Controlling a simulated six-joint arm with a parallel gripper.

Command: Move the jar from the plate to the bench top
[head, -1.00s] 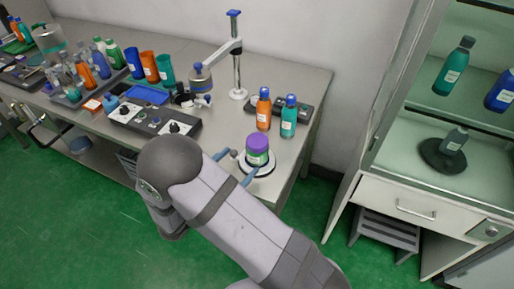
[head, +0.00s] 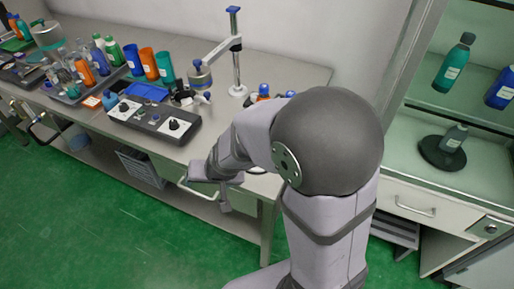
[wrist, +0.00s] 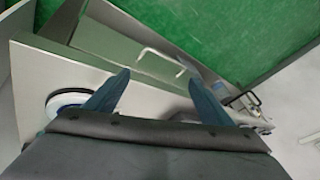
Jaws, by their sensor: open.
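My gripper is open with nothing between its fingers (wrist: 159,84). In the wrist view it points over the front edge of the bench top (wrist: 50,68), toward the drawer front and green floor. The round white plate with a dark rim (wrist: 66,101) lies at the left of that view, partly behind the left finger. In the head view only a sliver of the plate (head: 257,170) shows beside my arm. The jar is not visible in either current view; my arm hides much of that bench corner, so I cannot tell where it stands.
A control box with knobs (head: 155,120) sits left of my arm. A post stand (head: 237,60) rises behind. A drawer handle (wrist: 160,58) sticks out below the bench edge. A glass-fronted cabinet (head: 460,110) stands at right.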

